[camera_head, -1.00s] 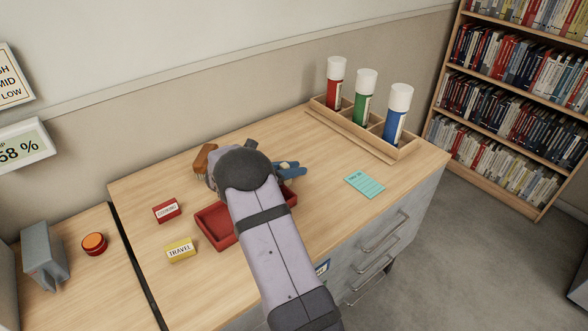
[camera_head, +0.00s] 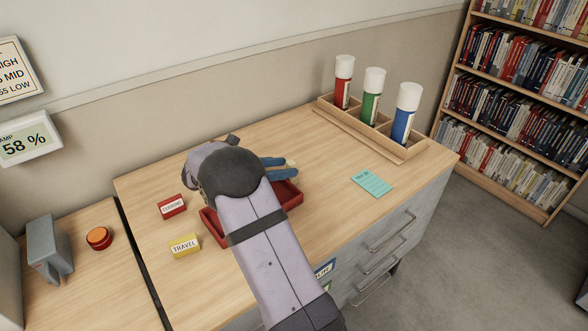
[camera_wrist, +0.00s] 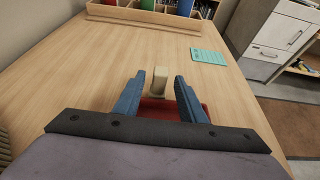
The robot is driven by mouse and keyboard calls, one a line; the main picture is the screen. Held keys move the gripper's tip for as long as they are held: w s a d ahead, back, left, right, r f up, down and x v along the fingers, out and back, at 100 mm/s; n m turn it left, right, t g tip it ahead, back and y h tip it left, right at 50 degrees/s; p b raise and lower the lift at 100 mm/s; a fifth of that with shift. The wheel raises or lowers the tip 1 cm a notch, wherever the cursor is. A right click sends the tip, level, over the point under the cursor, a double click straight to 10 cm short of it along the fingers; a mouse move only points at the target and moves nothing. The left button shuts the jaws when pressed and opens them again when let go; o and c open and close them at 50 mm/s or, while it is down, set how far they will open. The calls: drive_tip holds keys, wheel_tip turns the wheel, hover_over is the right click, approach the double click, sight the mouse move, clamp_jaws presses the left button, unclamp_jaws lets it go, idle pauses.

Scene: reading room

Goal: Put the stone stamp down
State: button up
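The stone stamp (camera_wrist: 160,82) is a small cream block, upright between my fingertips in the wrist view. In the head view only a small pale bit of it (camera_head: 291,162) shows. My gripper (camera_wrist: 160,78) has its two blue fingers apart, with a gap on each side of the stamp. It also shows in the head view (camera_head: 285,168), above the far part of the red tray (camera_head: 291,198). My arm hides much of the tray. I cannot tell whether the stamp's base rests on the tray or on the desk behind it.
A yellow TRAVEL block (camera_head: 184,246) and a red labelled block (camera_head: 172,207) lie left of the tray. A wooden rack (camera_head: 398,153) with several capped tubes stands at the back right. A teal card (camera_head: 372,183) lies right of the tray. Desk between tray and rack is clear.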

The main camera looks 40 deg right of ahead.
drive_tip(key=v, duration=0.4)
drive_tip(key=shift+a+b, duration=0.3)
drive_tip(key=shift+b, duration=0.05)
drive_tip(key=shift+o, duration=0.5)
drive_tip(key=shift+a+r, duration=0.1)
